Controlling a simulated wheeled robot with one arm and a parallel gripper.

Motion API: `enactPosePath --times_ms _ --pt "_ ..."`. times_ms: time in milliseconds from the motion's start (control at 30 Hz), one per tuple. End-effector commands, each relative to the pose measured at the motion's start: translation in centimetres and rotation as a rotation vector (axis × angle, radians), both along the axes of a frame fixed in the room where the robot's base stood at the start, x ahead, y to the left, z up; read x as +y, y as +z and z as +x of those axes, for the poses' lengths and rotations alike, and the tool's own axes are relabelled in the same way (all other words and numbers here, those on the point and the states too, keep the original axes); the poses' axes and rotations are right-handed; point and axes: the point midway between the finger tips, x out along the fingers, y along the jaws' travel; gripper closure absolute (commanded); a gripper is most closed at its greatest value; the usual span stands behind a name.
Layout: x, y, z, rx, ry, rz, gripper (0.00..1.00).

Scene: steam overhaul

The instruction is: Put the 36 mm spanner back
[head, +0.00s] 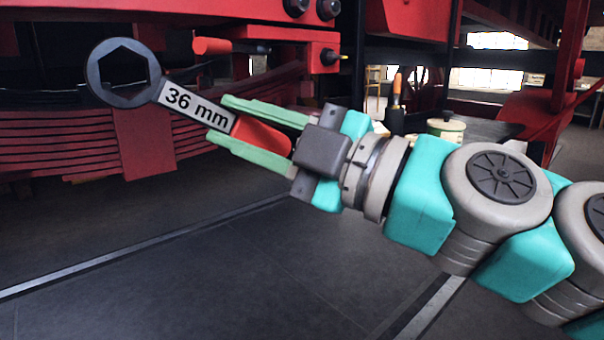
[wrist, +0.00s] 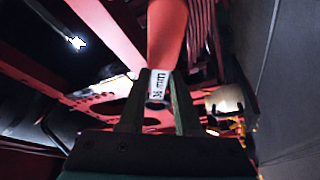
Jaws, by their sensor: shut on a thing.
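The 36 mm spanner (head: 197,105) has a black ring head at the left end, a pale label reading "36 mm" and a red handle. My gripper (head: 215,118) is shut on the spanner, with its green fingers on either side of the red handle and the label's lower end. The spanner is held up in the air, tilted with its ring end higher, in front of the red locomotive frame. In the wrist view, the spanner's label (wrist: 158,85) shows between the fingers (wrist: 158,100). The place where the spanner belongs cannot be made out.
Red leaf springs (head: 60,140) and the red frame lie behind the spanner. A red-handled tool (head: 215,46) shows near the frame. A tool with an orange handle (head: 397,90) and a pale tin (head: 446,129) stand behind my arm. The dark floor (head: 200,290) below is clear.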

Motion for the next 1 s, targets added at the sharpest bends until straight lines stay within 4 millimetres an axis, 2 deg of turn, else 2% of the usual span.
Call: enactPosePath --times_ms 233,1000 --pt "1.9 -2.5 -1.8 -0.016 0.006 0.001 1.00" --pt "1.8 -2.2 -1.7 -0.015 0.003 0.002 1.00"
